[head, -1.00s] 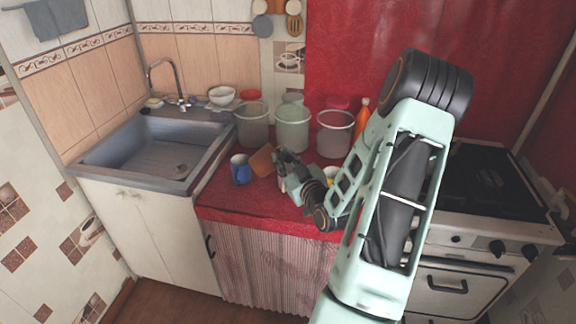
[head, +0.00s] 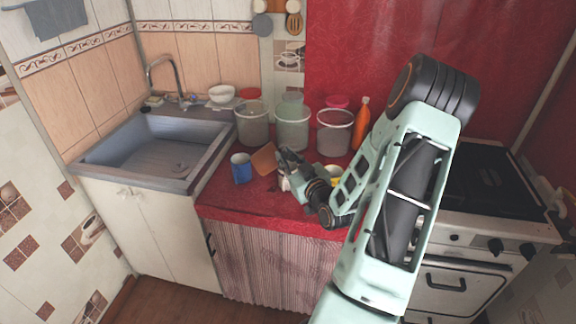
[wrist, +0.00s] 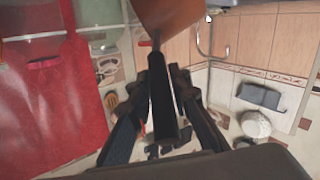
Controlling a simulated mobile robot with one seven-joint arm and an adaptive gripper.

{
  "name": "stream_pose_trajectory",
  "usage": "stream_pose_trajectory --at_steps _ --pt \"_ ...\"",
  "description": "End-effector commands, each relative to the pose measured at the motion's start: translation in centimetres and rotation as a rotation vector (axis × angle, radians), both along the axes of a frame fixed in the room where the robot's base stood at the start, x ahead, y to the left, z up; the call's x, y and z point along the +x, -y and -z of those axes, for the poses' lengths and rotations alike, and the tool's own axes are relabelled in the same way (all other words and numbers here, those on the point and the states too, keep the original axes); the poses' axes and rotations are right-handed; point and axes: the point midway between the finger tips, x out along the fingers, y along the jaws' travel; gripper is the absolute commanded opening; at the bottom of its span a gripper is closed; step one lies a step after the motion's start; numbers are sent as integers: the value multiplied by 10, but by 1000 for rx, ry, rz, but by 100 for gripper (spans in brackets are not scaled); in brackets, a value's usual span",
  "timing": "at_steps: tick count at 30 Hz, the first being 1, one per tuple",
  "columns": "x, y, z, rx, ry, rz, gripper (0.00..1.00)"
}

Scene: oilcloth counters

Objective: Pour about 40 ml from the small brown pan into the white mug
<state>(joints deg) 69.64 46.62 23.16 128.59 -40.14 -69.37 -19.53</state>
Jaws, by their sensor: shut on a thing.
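The small brown pan (head: 264,159) is held above the red counter, its body tilted steeply on edge in the head view. My gripper (head: 284,160) is shut on its dark handle. The wrist view shows the handle (wrist: 164,100) between the fingers (wrist: 160,85) and the brown pan body (wrist: 172,18) beyond them. A small whitish shape (head: 284,184) just below my gripper may be the white mug; it is mostly hidden, so I cannot tell. The pan's contents and any stream are not visible.
A blue mug (head: 241,168) stands left of the pan. Clear containers (head: 293,130) line the back, with an orange bottle (head: 361,122) at their right. A yellow item (head: 334,174) is partly behind my arm. The sink (head: 150,150) is left, the stove (head: 490,190) right.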

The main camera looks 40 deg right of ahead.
Motion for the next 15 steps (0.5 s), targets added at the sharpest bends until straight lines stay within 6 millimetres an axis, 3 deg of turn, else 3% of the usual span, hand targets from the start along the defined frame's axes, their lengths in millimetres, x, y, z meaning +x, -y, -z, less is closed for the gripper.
stream_pose_trajectory --at_steps 15 --pt "0 4 -4 30 15 -1 0"
